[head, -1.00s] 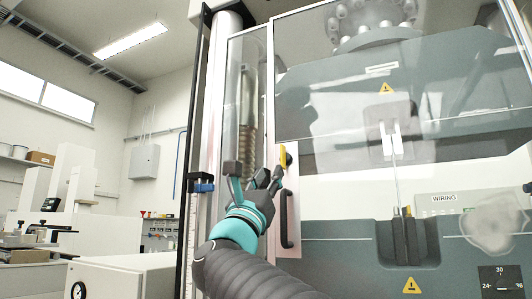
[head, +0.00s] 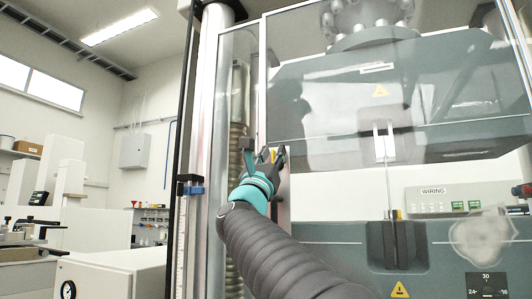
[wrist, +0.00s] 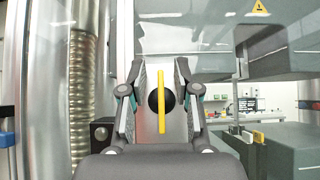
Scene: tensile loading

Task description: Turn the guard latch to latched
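The guard latch (wrist: 162,90) is a thin yellow bar on a round black hub, mounted on a pale plate. In the wrist view it stands upright between my fingers, with a gap on each side. In the head view only a sliver of the yellow latch (head: 273,155) shows beside my fingers. My gripper (head: 264,153) is open in front of it; its two fingers flank the latch in the wrist view (wrist: 158,92). The clear guard door (head: 300,110) stands in front of the testing machine and looks closed. My arm hides most of the plate below the latch.
A steel column (head: 208,120) and a coiled spring-like part (head: 238,120) stand left of the latch. A black block (wrist: 101,132) sits low left of my gripper. Grey machine heads (head: 390,90) lie behind the guard. A white cabinet (head: 115,272) stands at the lower left.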

